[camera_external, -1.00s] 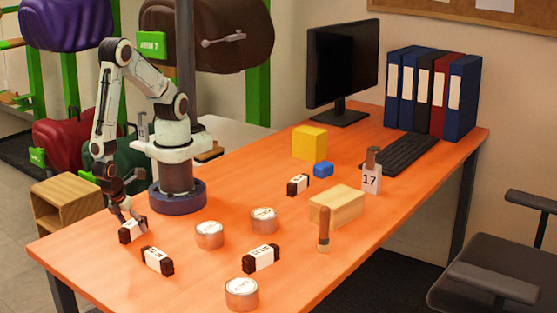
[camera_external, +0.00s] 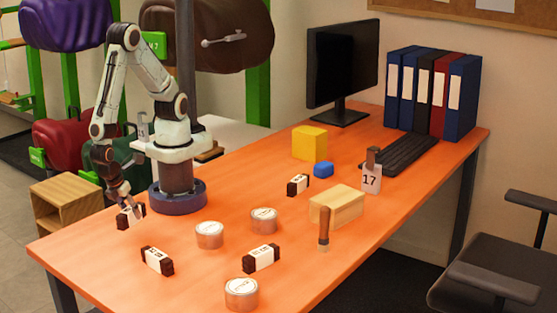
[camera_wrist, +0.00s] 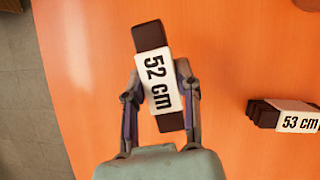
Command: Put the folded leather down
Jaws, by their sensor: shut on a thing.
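My gripper (camera_external: 127,208) is shut on a folded dark brown leather (camera_external: 131,217) with a white paper band. In the wrist view the band on this folded leather (camera_wrist: 158,80) reads "52 cm". The fingers (camera_wrist: 160,90) grip it from both long sides at the band, and its dark ends stick out beyond them. It appears held a little above the orange table, near the left edge.
Another banded leather, "53 cm" (camera_wrist: 290,115), lies to the right in the wrist view. More banded leathers (camera_external: 157,260) (camera_external: 261,258) (camera_external: 298,184), tins (camera_external: 209,235) (camera_external: 264,220) (camera_external: 241,293), a wooden block (camera_external: 337,206) and a wooden-handled tool (camera_external: 323,230) stand on the table (camera_external: 330,262).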

